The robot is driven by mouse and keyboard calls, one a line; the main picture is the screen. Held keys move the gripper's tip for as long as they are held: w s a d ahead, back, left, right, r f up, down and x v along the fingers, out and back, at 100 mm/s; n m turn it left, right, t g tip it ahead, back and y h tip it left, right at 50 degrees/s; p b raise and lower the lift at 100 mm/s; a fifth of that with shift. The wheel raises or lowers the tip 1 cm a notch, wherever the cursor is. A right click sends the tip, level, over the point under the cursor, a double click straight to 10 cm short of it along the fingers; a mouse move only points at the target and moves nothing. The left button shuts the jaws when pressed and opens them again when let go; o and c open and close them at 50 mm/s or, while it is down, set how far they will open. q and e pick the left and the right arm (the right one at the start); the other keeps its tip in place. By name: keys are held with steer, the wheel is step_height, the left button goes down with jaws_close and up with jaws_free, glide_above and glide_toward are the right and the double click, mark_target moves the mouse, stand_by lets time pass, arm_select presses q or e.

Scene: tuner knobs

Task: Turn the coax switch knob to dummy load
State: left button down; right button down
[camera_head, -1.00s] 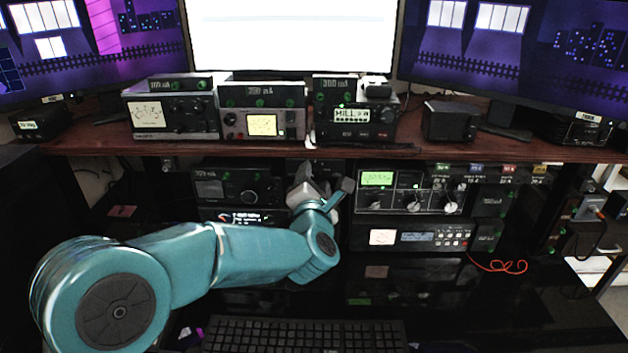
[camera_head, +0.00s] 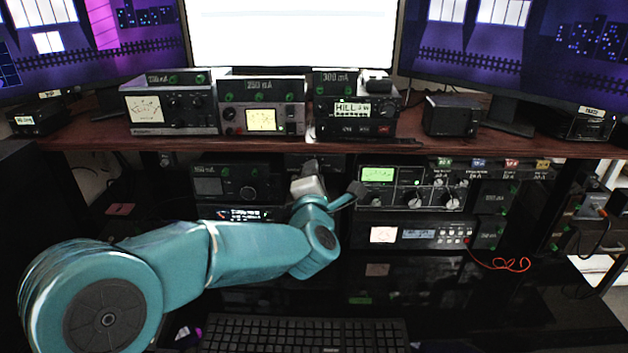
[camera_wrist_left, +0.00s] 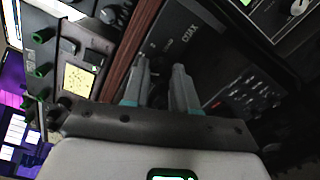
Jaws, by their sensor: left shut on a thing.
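The coax switch is a dark box (camera_wrist_left: 190,32) with a pale "COAX" label in the left wrist view. In the head view it is mostly hidden behind my left gripper (camera_head: 309,170), under the shelf. In the left wrist view my left gripper (camera_wrist_left: 161,66) has its two grey fingers at the front of this box, with a narrow dark gap between them. It is shut on the coax switch knob, which is hard to make out between the fingertips. The knob's pointer and the position markings cannot be read. My right gripper is in neither view.
A wooden shelf (camera_head: 430,148) with several radios runs just above my left gripper. A tuner with white knobs (camera_head: 412,188) stands close on the right and another dark unit (camera_head: 235,186) on the left. A keyboard (camera_head: 300,334) lies below.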

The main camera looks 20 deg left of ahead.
arm_select(q)
steer(key=m+p, duration=0.4)
steer(key=m, duration=1.5)
steer(key=shift+m, duration=0.3)
steer(key=shift+m+p, duration=0.3)
steer(key=shift+p, duration=0.05)
steer(key=c, duration=0.9)
jaws_free()
